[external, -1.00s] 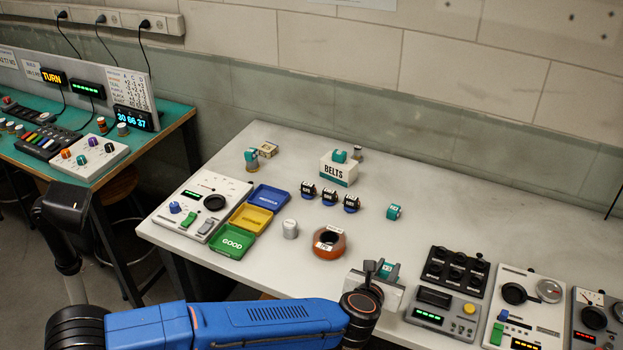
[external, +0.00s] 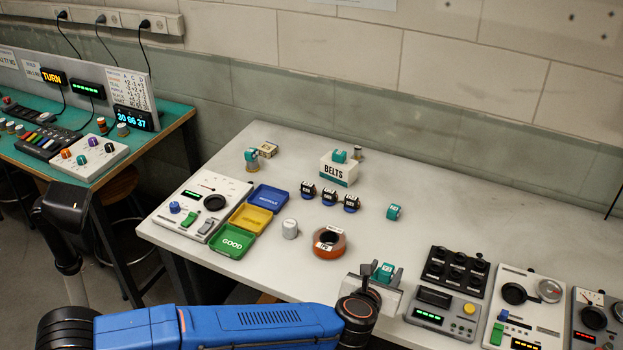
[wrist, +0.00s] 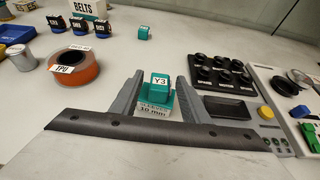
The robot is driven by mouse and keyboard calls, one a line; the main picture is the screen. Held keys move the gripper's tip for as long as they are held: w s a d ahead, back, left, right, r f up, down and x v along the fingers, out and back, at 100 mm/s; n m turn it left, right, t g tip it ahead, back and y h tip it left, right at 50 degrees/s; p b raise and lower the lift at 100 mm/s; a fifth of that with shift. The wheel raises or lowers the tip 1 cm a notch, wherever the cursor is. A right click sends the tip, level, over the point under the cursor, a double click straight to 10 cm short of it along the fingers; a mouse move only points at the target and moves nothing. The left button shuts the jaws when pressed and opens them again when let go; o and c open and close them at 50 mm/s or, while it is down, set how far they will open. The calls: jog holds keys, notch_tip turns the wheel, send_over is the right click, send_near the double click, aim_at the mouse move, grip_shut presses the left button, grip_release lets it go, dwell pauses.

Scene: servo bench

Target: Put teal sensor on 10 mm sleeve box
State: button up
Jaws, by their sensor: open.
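The teal sensor marked Y3 (wrist: 160,86) sits on top of the 10 mm sleeve box (wrist: 153,111) in the wrist view, upright, with its label facing me. The sensor also shows in the external view (external: 384,272), where my gripper largely hides the box. My gripper (wrist: 160,82) is open, with one finger on each side of the sensor and box. A gap shows between the sensor and each finger. In the external view my gripper (external: 378,280) is at the table's front edge.
An orange TPU spool (external: 330,242) lies to the left, and dark control panels (external: 455,272) stand close on the right. Another teal sensor (external: 394,212) lies farther back. A BELTS box (external: 338,172) and several dark-blue parts stand behind. The table's back right is clear.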

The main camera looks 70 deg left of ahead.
jog(key=v, duration=1)
jog(key=shift+a+f, duration=0.1)
jog(key=s+f+n+g+h, duration=0.4)
jog(key=s+f+n, duration=0.8)
jog(key=s+d+f+n+h, duration=0.5)
jog(key=s+d+f+n, duration=0.4)
jog(key=n, duration=0.6)
jog(key=shift+s+d+g+h, duration=0.3)
jog(key=shift+s+d+g, duration=0.1)
jog(key=shift+d, duration=0.1)
